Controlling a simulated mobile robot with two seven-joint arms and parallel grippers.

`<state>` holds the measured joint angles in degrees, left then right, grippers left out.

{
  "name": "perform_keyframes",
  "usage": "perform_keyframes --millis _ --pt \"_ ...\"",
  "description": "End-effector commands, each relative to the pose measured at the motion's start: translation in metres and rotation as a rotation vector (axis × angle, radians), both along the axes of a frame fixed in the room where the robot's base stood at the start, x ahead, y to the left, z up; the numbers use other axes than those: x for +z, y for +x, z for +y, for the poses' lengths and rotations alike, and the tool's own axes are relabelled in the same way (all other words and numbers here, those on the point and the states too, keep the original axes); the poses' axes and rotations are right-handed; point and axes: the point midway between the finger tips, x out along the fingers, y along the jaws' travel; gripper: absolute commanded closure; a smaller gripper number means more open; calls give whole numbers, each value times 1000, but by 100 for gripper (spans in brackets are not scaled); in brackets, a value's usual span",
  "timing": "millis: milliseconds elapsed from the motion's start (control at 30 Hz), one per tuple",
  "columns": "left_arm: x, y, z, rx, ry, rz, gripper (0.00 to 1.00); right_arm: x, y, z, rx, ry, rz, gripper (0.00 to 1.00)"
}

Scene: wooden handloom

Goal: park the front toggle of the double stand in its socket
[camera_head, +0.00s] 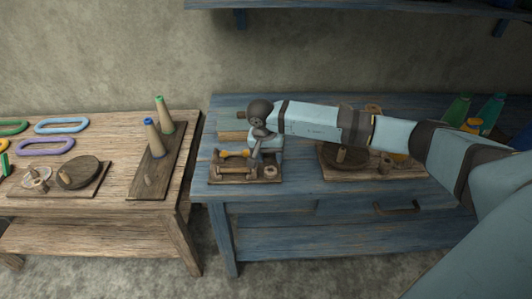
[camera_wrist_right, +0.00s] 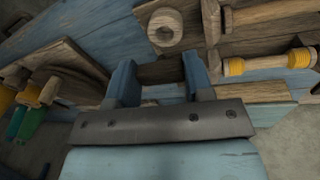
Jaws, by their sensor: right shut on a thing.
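The double stand (camera_head: 218,178) is a small brown wooden base at the front left of the blue bench. It carries a yellow-wound spool (camera_head: 235,153), which also shows in the right wrist view (camera_wrist_right: 268,63), and a plain wooden bar (camera_head: 236,170). A round pale socket ring (camera_head: 270,171) sits at its right end; it shows its hole in the right wrist view (camera_wrist_right: 165,27). My right gripper (camera_wrist_right: 160,75) is at the stand, close to the ring, shut on a brown wooden piece (camera_wrist_right: 162,72), apparently the front toggle. It is mostly hidden. My left gripper is out of view.
Right of the stand, another wooden board with a dark round disc (camera_head: 345,156) lies partly under my right arm. A separate brown table (camera_head: 105,135) holds loops, a disc and cones, beyond a gap.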

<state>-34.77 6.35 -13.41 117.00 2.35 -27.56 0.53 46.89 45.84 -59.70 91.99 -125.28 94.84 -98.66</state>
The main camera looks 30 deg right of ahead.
Motion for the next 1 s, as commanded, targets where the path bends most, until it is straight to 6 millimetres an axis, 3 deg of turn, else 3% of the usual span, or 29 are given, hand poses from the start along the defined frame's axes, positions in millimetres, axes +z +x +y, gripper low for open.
perform_keyframes --millis 533,933,967,1000 --pt "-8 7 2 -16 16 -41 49 -43 0 0 -1 -1 -1 78" --pt "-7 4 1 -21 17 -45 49 -52 -2 0 1 -2 7 78" --pt "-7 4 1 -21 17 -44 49 -52 -3 0 1 -2 7 46" --pt "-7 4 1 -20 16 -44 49 -53 -3 0 2 -2 9 37"
